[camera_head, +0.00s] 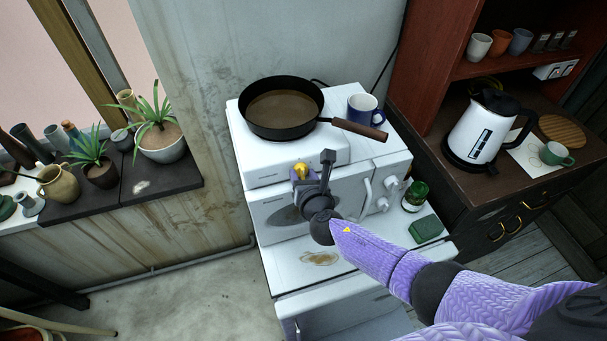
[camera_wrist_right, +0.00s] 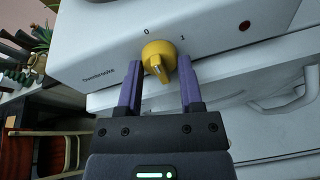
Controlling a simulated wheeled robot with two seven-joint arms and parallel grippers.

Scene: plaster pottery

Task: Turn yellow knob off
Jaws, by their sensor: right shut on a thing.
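The yellow knob (camera_head: 301,169) is on the front of a white hotplate unit (camera_head: 262,172). In the right wrist view the knob (camera_wrist_right: 158,60) sits below the printed marks 0 and 1, with 0 above it and 1 to its upper right. My right gripper (camera_head: 304,182) reaches the knob from the front. In the right wrist view its two purple fingers (camera_wrist_right: 160,72) lie on either side of the knob and are shut on it. Which mark the knob points to is hard to tell. My left gripper is not in view.
A black pan (camera_head: 283,105) stands on the hotplate, its wooden handle pointing right beside a blue mug (camera_head: 364,107). A white oven (camera_head: 270,212) is below. A green jar (camera_head: 414,195) and green sponge (camera_head: 426,229) are at right. A kettle (camera_head: 484,130) stands on the cabinet.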

